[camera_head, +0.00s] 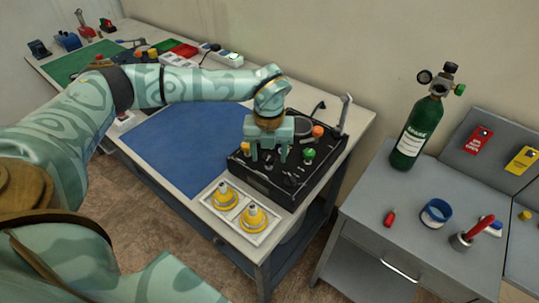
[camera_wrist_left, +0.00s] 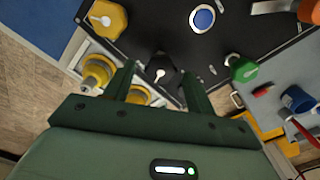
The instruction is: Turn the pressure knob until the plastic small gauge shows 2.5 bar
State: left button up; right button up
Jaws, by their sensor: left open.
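The black trainer panel (camera_head: 262,182) lies on the right end of the workbench. My left gripper (camera_head: 268,157) points down over it, open and empty. In the left wrist view, a black knob with a white mark (camera_wrist_left: 161,70) shows between the tips of the open fingers (camera_wrist_left: 160,85); I cannot tell whether they touch it. This may be the pressure knob, but no label is legible. A small round blue face with a white rim (camera_wrist_left: 203,18) sits beyond it; I cannot tell whether it is the small gauge. No pressure reading is legible. My right gripper is not in view.
A yellow knob (camera_wrist_left: 104,18) and a green knob (camera_wrist_left: 243,68) flank the black knob. A white tray (camera_head: 222,221) with two yellow-based fittings stands in front of the panel. A green cylinder (camera_head: 416,135) stands on the grey cabinet. The blue mat (camera_head: 185,145) is clear.

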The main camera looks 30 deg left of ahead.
pick_arm(q)
jog(key=shift+f, duration=0.3)
jog(key=c, duration=1)
jog(key=shift+o, duration=0.2)
jog(key=shift+r+m+p, duration=0.25)
jog(key=shift+m+p, duration=0.25)
jog(key=shift+p, duration=0.2)
jog(key=shift+f, duration=0.2)
jog(key=o, duration=1)
jog(key=shift+c, duration=0.2)
